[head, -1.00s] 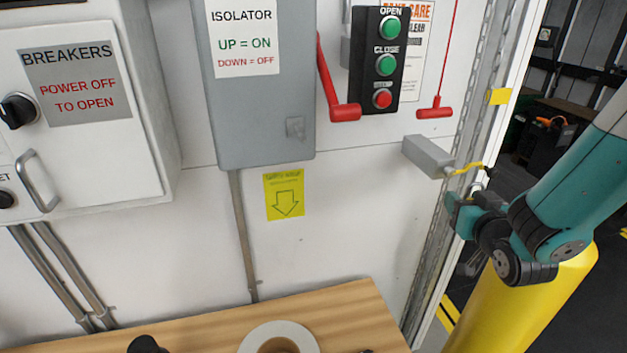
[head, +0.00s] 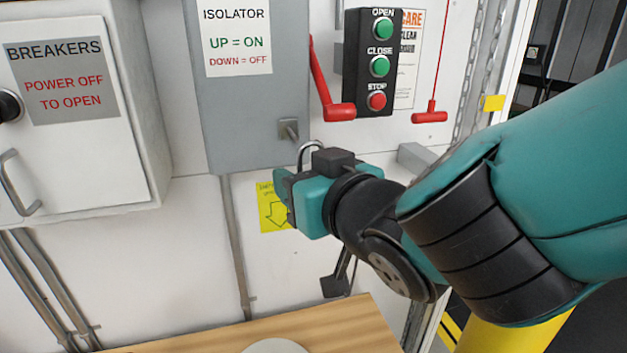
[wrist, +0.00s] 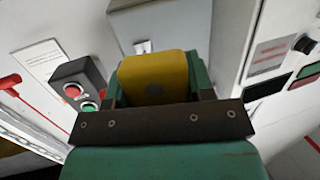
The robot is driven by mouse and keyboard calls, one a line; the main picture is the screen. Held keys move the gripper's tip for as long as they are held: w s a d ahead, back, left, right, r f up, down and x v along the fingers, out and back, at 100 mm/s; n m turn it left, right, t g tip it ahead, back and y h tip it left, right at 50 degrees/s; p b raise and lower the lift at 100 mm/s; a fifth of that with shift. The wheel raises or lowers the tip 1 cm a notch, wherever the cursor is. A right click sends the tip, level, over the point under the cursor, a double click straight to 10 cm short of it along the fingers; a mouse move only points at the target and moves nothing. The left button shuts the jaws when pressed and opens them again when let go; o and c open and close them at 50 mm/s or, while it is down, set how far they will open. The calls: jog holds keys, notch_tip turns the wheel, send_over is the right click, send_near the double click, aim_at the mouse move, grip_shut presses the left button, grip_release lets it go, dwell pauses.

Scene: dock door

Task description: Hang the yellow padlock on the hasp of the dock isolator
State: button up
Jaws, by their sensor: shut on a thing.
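The grey isolator box (head: 240,120) hangs on the white wall, its red lever (head: 325,85) pointing down. Its small metal hasp (head: 289,129) sticks out near the lower right corner. My gripper (head: 290,195) is below the hasp and shut on the yellow padlock (wrist: 153,75). In the head view only the padlock's metal shackle (head: 310,143) shows; the gripper hides the body. The shackle is upright, just below and right of the hasp, and appears apart from it. In the wrist view the hasp (wrist: 143,47) lies just beyond the padlock; the shackle is hidden there.
A button panel (head: 370,62) and a red pull handle (head: 430,117) are right of the isolator. The breaker cabinet (head: 85,150) stands out at left. A yellow arrow label (head: 270,215) is behind my gripper. A wooden bench top (head: 340,325) is below.

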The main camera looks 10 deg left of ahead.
jog(key=p, duration=0.6)
send_near(283, 158)
jog(key=shift+a+r+x, duration=0.1)
jog(key=shift+r+x, duration=0.05)
jog(key=shift+x, duration=0.8)
jog(key=shift+a+r+x, duration=0.1)
jog(key=shift+r+x, duration=0.05)
jog(key=shift+x, duration=0.75)
jog(key=shift+a+r+x, duration=0.1)
jog(key=shift+r+x, duration=0.05)
jog(key=shift+x, duration=0.8)
jog(key=shift+w+a+f+b, duration=0.15)
jog(key=shift+w+f+b, duration=0.2)
jog(key=shift+f+b, duration=0.15)
jog(key=shift+b, duration=0.3)
jog(key=o, duration=1.1)
jog(key=shift+w, duration=0.1)
